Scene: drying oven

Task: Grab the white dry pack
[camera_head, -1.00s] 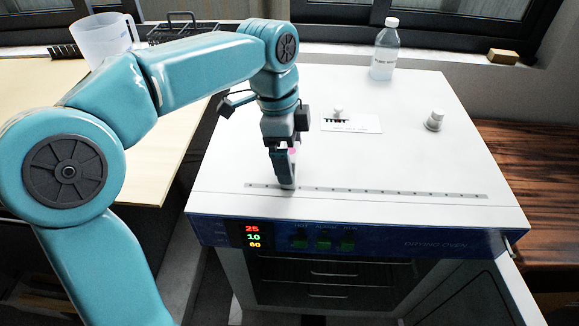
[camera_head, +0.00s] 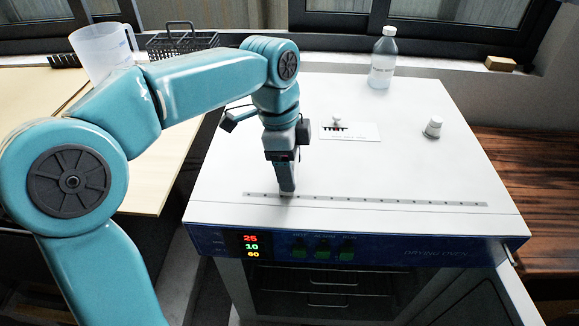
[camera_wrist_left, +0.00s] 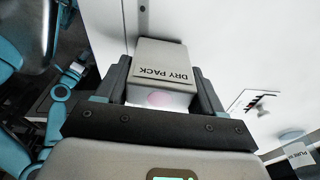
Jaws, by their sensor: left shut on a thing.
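The white dry pack (camera_wrist_left: 162,65), lettered "DRY PACK", sits between the two fingers of my left gripper (camera_wrist_left: 160,88) in the left wrist view. The fingers press on both its sides. In the head view my left gripper (camera_head: 287,185) points down at the top of the white drying oven (camera_head: 400,170), close to the dotted strip near the front edge. The pack is mostly hidden behind the gripper there, and I cannot tell whether it touches the oven top. My right gripper does not show.
A clear bottle (camera_head: 383,62) stands at the back of the oven top. A plastic jug (camera_head: 103,52) and a black wire basket (camera_head: 183,42) are at the back left.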

